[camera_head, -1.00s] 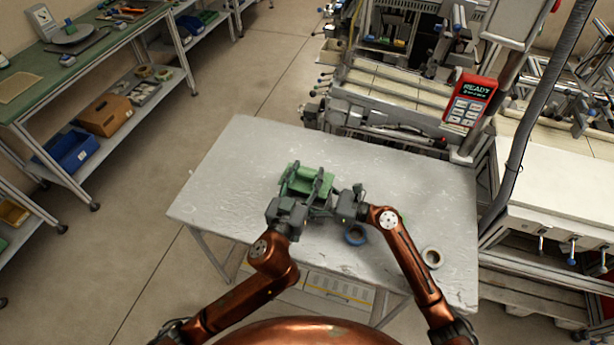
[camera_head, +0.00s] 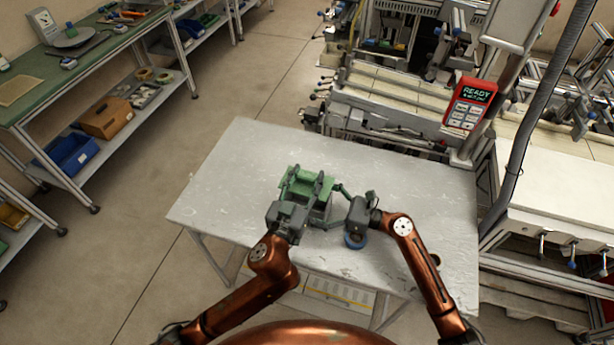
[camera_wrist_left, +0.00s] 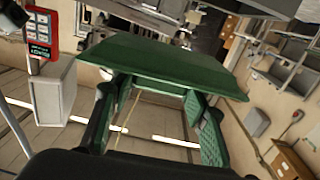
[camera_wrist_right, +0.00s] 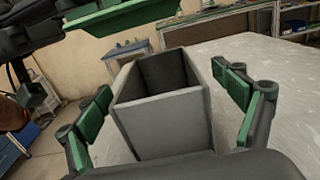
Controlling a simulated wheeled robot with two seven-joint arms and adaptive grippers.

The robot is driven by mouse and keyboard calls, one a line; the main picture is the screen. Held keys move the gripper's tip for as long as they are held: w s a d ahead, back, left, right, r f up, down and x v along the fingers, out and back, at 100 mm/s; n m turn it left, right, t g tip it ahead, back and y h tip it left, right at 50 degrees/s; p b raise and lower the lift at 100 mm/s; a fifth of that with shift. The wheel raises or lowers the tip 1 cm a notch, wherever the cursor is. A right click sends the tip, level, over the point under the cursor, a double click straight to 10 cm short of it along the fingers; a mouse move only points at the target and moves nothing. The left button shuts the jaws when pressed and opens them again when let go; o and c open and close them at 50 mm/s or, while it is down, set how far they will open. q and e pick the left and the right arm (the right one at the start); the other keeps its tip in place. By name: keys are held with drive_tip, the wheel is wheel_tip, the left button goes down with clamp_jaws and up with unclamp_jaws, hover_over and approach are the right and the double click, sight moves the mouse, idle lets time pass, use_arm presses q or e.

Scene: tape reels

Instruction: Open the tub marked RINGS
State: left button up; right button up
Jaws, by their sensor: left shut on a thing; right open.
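A green lid (camera_head: 306,189) is held by my left gripper (camera_head: 308,182), whose fingers are shut on it. In the left wrist view the lid (camera_wrist_left: 150,62) spans across the fingers. A grey tub (camera_wrist_right: 165,120) stands upright on the table with its top open and its inside dark. The lid's edge (camera_wrist_right: 120,17) shows above and to the left of the tub, apart from it. My right gripper (camera_wrist_right: 172,112) is open, with one finger on each side of the tub. In the head view the tub (camera_head: 318,213) is partly hidden by the grippers. No RINGS marking is readable.
The table's left side is clear. A machine with a red panel (camera_head: 469,104) stands behind.

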sight(329, 205)
drive_tip(key=v, duration=0.8)
drive_tip(key=shift+d, duration=0.2)
drive_tip(key=shift+r, duration=0.1)
